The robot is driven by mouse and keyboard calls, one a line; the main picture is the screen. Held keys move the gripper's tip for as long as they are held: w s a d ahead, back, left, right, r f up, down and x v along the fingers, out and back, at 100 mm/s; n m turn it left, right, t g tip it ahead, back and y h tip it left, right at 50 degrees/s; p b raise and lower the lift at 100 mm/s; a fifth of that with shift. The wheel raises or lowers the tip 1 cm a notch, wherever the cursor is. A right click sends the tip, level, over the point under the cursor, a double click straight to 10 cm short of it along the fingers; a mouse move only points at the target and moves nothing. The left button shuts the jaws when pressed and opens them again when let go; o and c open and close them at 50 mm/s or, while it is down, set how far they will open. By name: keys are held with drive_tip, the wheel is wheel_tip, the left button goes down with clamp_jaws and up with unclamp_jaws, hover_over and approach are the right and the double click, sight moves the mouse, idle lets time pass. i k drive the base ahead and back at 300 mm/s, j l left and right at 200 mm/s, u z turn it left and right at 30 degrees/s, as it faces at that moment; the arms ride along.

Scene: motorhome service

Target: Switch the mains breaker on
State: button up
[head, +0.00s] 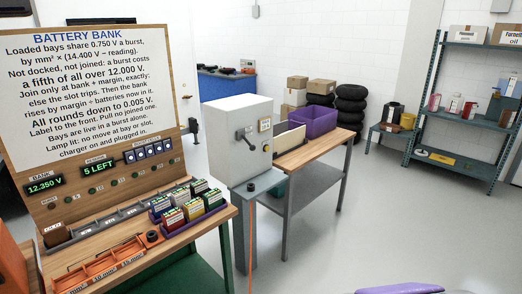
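A light grey cabinet (225,125) stands on a grey pedestal in the middle of the head view. A dark lever handle (243,140) is on its front face and looks tilted. A small framed plate (265,124) is beside the lever, with a small knob or lamp below it. The plate's writing is too small to read, so I cannot tell from it whether the breaker is on or off.
A battery bank bench (190,235) with a large sign board (85,95) and several batteries stands left. An orange cable (250,240) hangs below the cabinet. A wooden table (310,152) with a purple crate (312,121) stands behind.

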sight(252, 148)
drive_tip(key=i+j+z, duration=0.2)
drive_tip(key=i, duration=0.35)
drive_tip(key=i+j+z, duration=0.15)
drive_tip(key=i, duration=0.4)
